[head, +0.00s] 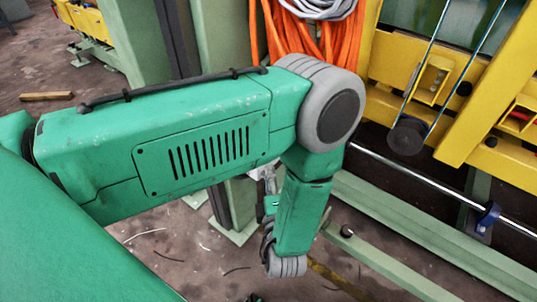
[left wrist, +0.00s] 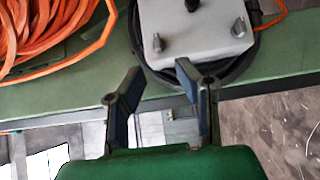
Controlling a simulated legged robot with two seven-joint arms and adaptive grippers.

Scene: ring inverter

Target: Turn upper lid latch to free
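A light grey box lid (left wrist: 196,38) shows at the top of the left wrist view, cut off by the picture edge. It carries two metal latch-like pegs, one at the left (left wrist: 157,43) and one at the right (left wrist: 239,28). I cannot tell which one is the upper latch. My left gripper (left wrist: 160,75) is open in the left wrist view, its two fingers apart with nothing between them. Its tips overlap the lid's lower edge in the picture; no contact shows. In the head view my green left arm hides most of the area. My right gripper is not in view.
A black cable coil (left wrist: 258,68) lies around the lid on a green beam (left wrist: 60,102). An orange cable coil (left wrist: 50,35) is at its left, and orange cable (head: 313,38) hangs in the head view. A yellow frame (head: 485,95) stands at the right.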

